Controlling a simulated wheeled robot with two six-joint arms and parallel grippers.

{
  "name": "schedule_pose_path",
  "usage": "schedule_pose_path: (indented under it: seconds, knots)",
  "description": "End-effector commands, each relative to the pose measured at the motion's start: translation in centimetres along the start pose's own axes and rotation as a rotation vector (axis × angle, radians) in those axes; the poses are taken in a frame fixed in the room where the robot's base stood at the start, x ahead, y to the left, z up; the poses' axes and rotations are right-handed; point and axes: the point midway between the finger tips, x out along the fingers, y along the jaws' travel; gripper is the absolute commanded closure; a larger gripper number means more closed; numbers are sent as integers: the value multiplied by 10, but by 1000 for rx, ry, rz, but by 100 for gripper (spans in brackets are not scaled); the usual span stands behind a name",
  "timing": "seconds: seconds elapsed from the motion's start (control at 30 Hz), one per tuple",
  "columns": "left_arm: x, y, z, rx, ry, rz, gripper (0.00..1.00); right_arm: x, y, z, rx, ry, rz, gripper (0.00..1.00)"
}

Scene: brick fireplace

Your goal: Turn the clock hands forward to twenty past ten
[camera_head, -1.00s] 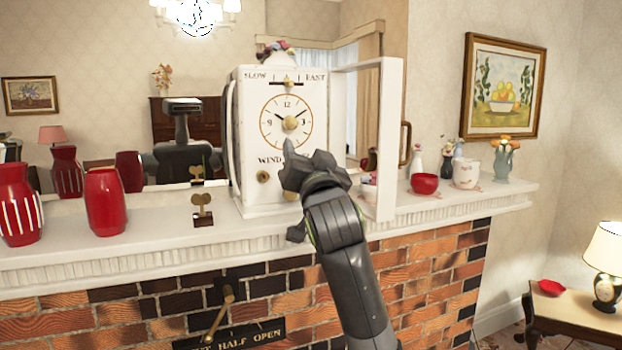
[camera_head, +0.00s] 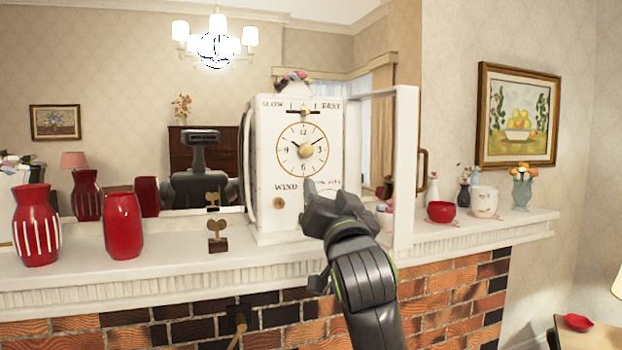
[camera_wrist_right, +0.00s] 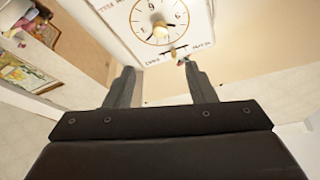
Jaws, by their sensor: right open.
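The white clock (camera_head: 262,150) stands on the mantel, its glazed front door (camera_head: 405,150) swung open to the right. The round dial (camera_head: 303,170) has a short dark hand (camera_head: 296,145) pointing near 10 and a longer hand (camera_head: 320,141) pointing near 2, around a brass knob (camera_head: 306,150). The dial also shows upside down in the right wrist view (camera_wrist_right: 140,30). My right gripper (camera_head: 318,192) is in front of the clock, just below the dial, covering part of the lower front. In the wrist view its fingers (camera_wrist_right: 163,78) are apart with nothing between them. My left gripper is out of view.
On the mantel (camera_head: 130,275) left of the clock are a brass key (camera_head: 216,232) on a block and red vases (camera_head: 123,225). To the right are a red bowl (camera_head: 441,211), a white pot (camera_head: 484,201) and small vases. A mirror backs the mantel.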

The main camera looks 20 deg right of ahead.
Motion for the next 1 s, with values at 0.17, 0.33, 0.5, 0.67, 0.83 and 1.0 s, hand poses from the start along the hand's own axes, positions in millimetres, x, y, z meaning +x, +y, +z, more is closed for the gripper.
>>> schedule_pose_path:
  seconds: [0.17,0.33,0.5,0.67,0.83,1.0]
  knots:
    - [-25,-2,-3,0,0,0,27,7,-2,-4,1,-5,1,50]
    - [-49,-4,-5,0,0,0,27,11,-2,-2,1,-4,2,50]
    - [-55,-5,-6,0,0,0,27,14,-1,1,1,0,0,50]
    - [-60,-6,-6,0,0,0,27,30,-1,1,-2,0,0,50]
    - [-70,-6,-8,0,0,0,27,58,-1,0,-2,0,1,50]
    - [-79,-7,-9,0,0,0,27,85,-1,0,-2,1,1,50]
